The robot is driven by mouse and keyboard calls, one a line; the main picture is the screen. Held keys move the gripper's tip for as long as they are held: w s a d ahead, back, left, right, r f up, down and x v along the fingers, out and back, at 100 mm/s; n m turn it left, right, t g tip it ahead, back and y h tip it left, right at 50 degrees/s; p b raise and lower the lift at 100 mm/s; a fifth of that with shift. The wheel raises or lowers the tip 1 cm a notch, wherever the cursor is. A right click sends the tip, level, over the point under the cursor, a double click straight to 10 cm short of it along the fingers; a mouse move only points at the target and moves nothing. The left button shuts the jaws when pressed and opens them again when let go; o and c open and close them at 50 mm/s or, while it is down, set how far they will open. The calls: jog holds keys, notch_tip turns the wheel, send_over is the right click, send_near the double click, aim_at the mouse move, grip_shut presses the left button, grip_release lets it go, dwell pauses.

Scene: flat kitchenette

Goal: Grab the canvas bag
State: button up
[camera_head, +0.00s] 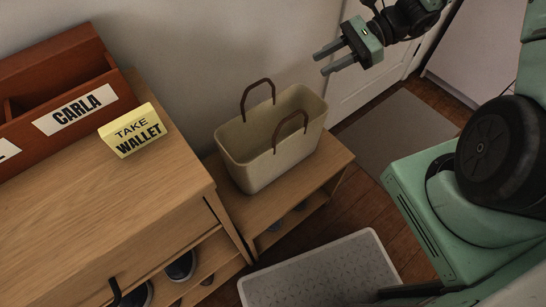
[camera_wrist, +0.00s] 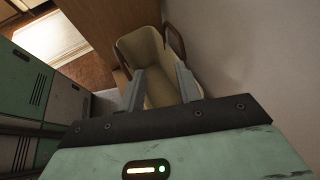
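The canvas bag (camera_head: 252,158) is a cream, open-topped bag with two brown handles. It stands upright on a low wooden bench against the wall. In the wrist view the bag (camera_wrist: 146,46) lies beyond my fingers, its open top toward the camera and one brown handle at its upper right. My gripper (camera_head: 326,62) is open and empty, above and to the right of the bag in the head view, apart from it. In the wrist view my two fingers (camera_wrist: 160,86) stand apart, overlapping the near part of the bag and hiding some of it.
The low bench (camera_head: 324,165) has shoes beneath it. A taller wooden cabinet (camera_head: 150,205) at left bears a red-brown organizer (camera_head: 40,88) and a yellow "TAKE WALLET" note (camera_head: 134,131). A grey-white tray (camera_head: 325,272) is at the bottom. A mat (camera_head: 400,135) lies on the floor.

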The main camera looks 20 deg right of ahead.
jog(key=w+d+f+m+t+b, duration=0.1)
jog(key=w+d+f+m+t, duration=0.1)
jog(key=d+f+m, duration=0.15)
jog(key=b, duration=0.2)
send_near(273, 88)
jog(key=shift+n, duration=0.25)
jog(key=x, duration=1)
jog(key=shift+w+d+f, duration=0.1)
jog(key=shift+w+f, duration=0.1)
jog(key=shift+f, duration=0.15)
grip_shut()
dwell(0.5)
